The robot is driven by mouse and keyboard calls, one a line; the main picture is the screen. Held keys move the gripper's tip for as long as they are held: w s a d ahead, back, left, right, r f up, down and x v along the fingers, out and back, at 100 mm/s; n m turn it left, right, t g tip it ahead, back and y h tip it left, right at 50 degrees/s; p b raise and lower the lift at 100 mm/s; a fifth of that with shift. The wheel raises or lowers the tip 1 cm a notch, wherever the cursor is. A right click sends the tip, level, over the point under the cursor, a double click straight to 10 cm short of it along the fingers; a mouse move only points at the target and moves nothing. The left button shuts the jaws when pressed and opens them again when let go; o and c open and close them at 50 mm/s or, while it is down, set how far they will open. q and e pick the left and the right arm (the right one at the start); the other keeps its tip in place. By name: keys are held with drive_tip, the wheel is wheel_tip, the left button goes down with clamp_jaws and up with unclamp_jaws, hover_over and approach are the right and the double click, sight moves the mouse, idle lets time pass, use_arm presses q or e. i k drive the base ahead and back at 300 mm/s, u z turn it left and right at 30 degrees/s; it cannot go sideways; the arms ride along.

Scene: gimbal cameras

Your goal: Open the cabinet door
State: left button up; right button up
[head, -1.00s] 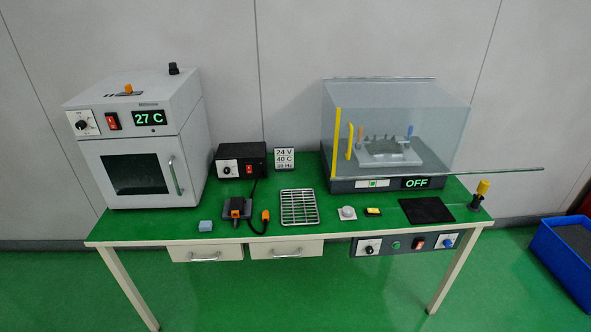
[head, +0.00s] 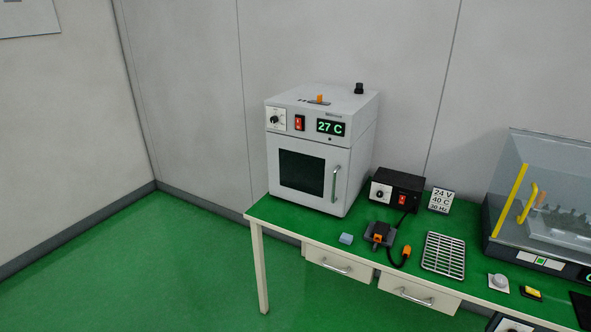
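A light grey cabinet (head: 350,152) like a small oven stands at the left end of the green-topped table. Its door (head: 314,199) has a dark window (head: 301,172) and looks shut. A vertical metal bar handle (head: 335,183) is on the right side of the door. Above the door are a knob (head: 274,119), a red switch (head: 299,122) and a display (head: 331,127) reading 27 C. Neither of my grippers shows in the head view.
A black power box (head: 397,189) stands right of the cabinet. A clear enclosure (head: 545,195) stands at right. Floor left of the table is clear.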

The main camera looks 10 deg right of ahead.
sight(305, 172)
drive_tip(key=u, duration=0.45)
drive_tip(key=i, duration=1.45)
drive_tip(key=z, duration=0.45)
